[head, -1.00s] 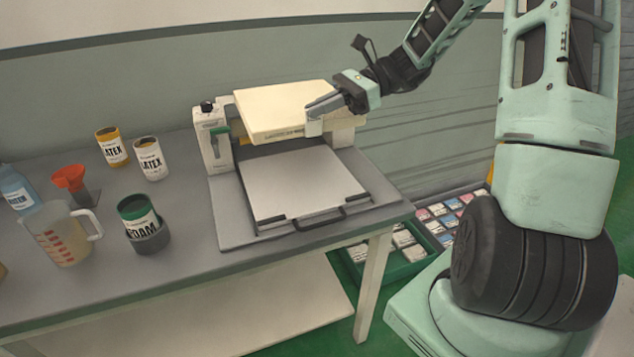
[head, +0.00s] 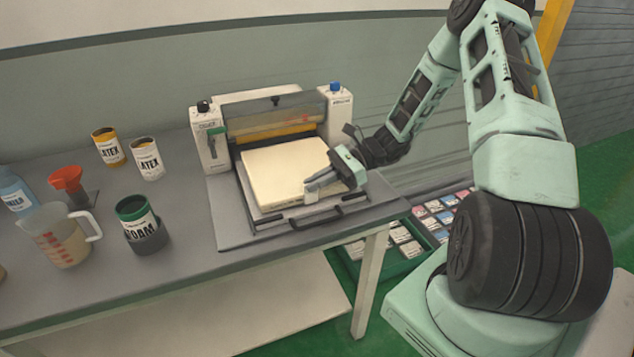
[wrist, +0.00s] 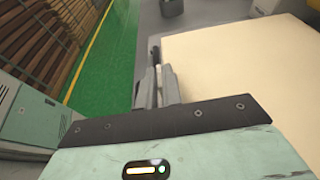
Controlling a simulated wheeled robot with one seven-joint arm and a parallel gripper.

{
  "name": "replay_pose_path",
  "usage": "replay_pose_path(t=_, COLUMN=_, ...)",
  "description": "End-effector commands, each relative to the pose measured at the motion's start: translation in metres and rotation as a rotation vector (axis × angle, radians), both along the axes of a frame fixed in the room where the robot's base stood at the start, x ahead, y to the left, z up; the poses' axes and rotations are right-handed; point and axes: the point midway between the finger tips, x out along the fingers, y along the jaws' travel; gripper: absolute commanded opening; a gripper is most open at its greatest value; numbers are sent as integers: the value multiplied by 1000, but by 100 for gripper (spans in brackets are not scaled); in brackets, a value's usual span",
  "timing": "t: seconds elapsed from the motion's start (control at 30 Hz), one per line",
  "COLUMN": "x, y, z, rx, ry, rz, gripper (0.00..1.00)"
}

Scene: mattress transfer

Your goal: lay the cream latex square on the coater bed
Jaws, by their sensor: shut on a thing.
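The cream latex square (head: 285,168) is a thick pale slab over the grey bed of the coater (head: 210,150), in front of its roller in the head view. It covers most of the bed, and I cannot tell whether it rests fully on it. My gripper (head: 314,188) is shut on the slab's right front edge. In the wrist view the slab (wrist: 240,70) fills the right side, with the gripper's fingers (wrist: 160,85) at its edge. The bed's front strip with its black handle (head: 318,214) shows bare.
To the left stand a measuring jug (head: 62,235), a green foam can (head: 140,218), two latex cans, a red funnel (head: 68,182) and a blue bottle (head: 15,190). A green crate (head: 400,262) of small packets lies below the table's right end.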

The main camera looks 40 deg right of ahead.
Motion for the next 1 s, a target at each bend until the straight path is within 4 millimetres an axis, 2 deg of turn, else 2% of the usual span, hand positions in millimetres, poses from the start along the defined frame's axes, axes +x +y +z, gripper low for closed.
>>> replay_pose_path(t=0.1, x=0, y=0, z=-6, rx=0, ry=-1, rz=1, gripper=0)
replay_pose_path(t=0.4, x=0, y=0, z=-8, rx=0, ry=-1, rz=0, gripper=0)
replay_pose_path(t=0.5, x=0, y=0, z=-8, rx=0, ry=-1, rz=0, gripper=29)
replay_pose_path(t=0.83, x=0, y=0, z=-5, rx=-1, ry=-1, rz=0, gripper=29)
replay_pose_path(t=1.0, x=-5, y=-19, z=-2, rx=-4, ry=-4, rz=-2, gripper=29)
